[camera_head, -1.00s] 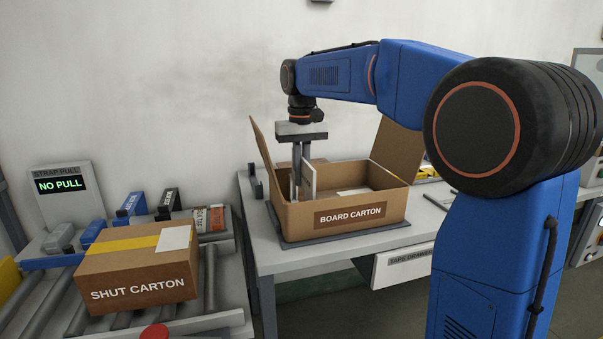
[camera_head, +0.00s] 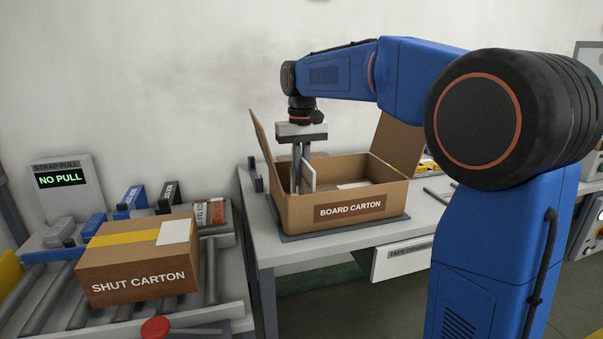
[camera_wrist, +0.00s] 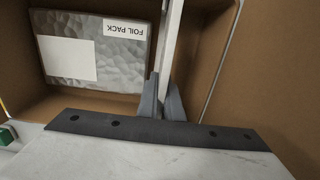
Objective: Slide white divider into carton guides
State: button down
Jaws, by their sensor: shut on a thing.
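The open board carton (camera_head: 292,215) stands on a grey mat on the bench, its flaps raised. The white divider (camera_head: 308,176) is upright inside the carton's left part, its lower edge hidden by the front wall. My gripper (camera_head: 297,188) points straight down into the carton and is shut on the divider. In the wrist view, the divider (camera_wrist: 172,35) shows edge-on between the two fingers (camera_wrist: 164,100). A thin pale strip (camera_wrist: 222,62) runs along the carton to its right; I cannot tell whether it is a guide. Whether the divider sits in the guides is hidden.
A silvery foil pack (camera_wrist: 95,72) lies in the carton beside the divider. A shut carton (camera_head: 140,265) stands on the roller conveyor at left. A sign (camera_head: 60,180) reads "NO PULL".

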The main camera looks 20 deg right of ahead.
jog(key=shift+f, duration=2.95)
jog(key=c, duration=1.8)
grip_release()
jog(key=shift+c, duration=0.2)
notch_tip(320, 180, up, 17)
jog(key=shift+r, duration=0.15)
jog(key=shift+s, duration=0.15)
jog(key=s+d+f+t, duration=0.15)
jog(key=s+f, duration=0.25)
jog(key=s, duration=0.5)
jog(key=s+d+f+t, duration=0.1)
jog(key=s+d+f, duration=0.2)
jog(key=s+f, duration=0.35)
jog(key=s+d+f+t, duration=0.2)
jog(key=s+f, duration=1.4)
jog(key=s, duration=0.2)
jog(key=shift+s+d+f, duration=0.15)
jog(key=shift+s+d, duration=0.1)
